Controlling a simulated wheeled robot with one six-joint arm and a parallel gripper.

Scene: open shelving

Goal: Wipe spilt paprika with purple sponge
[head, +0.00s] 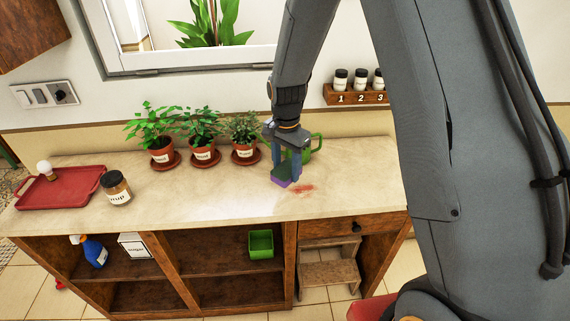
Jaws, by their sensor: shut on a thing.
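My gripper (285,170) is over the right half of the counter, pointing down. It is shut on the purple sponge (281,183), which shows as a small purple block below the fingers. The sponge is at or very near the counter top; I cannot tell whether it touches. The spilt paprika (303,189) is a reddish smear on the counter just right of the sponge. The fingers hide part of the sponge.
A green mug (316,143) stands close behind my gripper. Several potted plants (203,133) on saucers stand to the left. A jar (116,188) and red tray (62,188) are farther left. A spice rack (357,95) is on the wall. The counter's front middle is clear.

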